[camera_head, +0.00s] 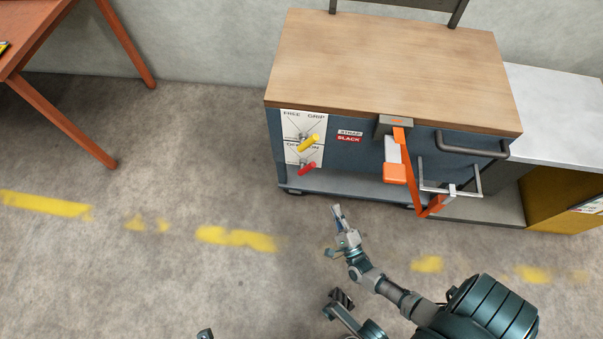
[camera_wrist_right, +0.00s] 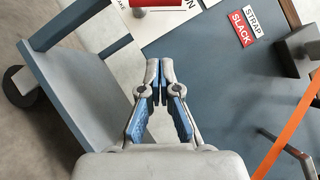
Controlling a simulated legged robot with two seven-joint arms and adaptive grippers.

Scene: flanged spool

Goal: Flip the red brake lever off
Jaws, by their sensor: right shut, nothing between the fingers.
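The red brake lever (camera_head: 307,168) is on the lower white plate (camera_head: 291,155) at the left of the cart's front, its tip toward the right, the side marked ON. Part of this red lever also shows at the top edge of the right wrist view (camera_wrist_right: 152,3). My right gripper (camera_head: 336,208) is in front of the cart, below and right of the lever, apart from it. In the right wrist view its fingertips (camera_wrist_right: 160,70) are together and empty, pointing toward the panel. My left gripper is not clearly visible.
A yellow lever (camera_head: 309,143) sits just above the red one. A STRAP/SLACK label (camera_head: 349,136) is to the right. An orange strap (camera_head: 410,175) and a metal handle (camera_head: 472,148) are farther right on the cart. The floor left of the cart is clear.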

